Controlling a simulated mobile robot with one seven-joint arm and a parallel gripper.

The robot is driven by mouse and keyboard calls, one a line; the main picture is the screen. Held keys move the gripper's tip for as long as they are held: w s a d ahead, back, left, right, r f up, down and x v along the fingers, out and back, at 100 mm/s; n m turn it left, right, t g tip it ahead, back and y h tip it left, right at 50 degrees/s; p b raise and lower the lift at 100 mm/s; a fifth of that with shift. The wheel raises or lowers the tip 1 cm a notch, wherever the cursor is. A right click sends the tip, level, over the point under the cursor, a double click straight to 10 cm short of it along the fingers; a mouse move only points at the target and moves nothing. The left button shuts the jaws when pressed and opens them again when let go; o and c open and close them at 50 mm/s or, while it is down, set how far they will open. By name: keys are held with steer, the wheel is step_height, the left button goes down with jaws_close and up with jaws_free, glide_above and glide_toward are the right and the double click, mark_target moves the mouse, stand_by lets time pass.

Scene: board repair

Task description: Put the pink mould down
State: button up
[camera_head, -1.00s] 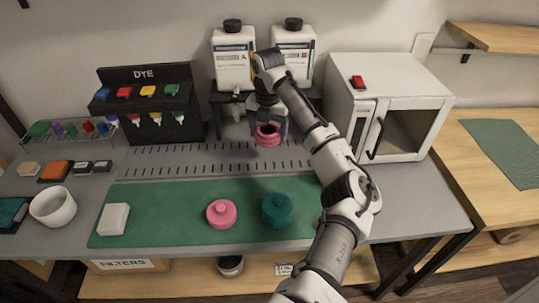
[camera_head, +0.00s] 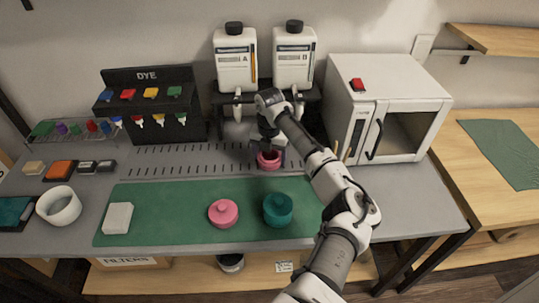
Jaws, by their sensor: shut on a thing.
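The pink mould (camera_head: 269,161) is an open ring-like cup at the back of the bench, in front of the dispenser with bottles A and B. My gripper (camera_head: 268,152) is shut on it from above. The mould is low, at or just above the slotted grey strip; I cannot tell if it touches. The fingertips are partly hidden by the wrist. A pink lid-like piece with a knob (camera_head: 223,213) lies on the green mat (camera_head: 165,205), left of a teal lidded mould (camera_head: 278,210).
Bottles A (camera_head: 235,60) and B (camera_head: 294,58) stand behind my gripper. A white oven (camera_head: 385,110) stands right of my arm. A dye rack (camera_head: 150,105) is at the back left. A white block (camera_head: 117,218) and white bowl (camera_head: 59,206) are at left. The mat between block and pink lid is clear.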

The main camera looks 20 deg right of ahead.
steer(key=shift+f, duration=0.15)
steer(key=o, duration=1)
steer(key=shift+o, duration=0.2)
step_height(320, 180, up, 12)
steer(key=b, duration=0.3)
steer(key=shift+r, duration=0.2)
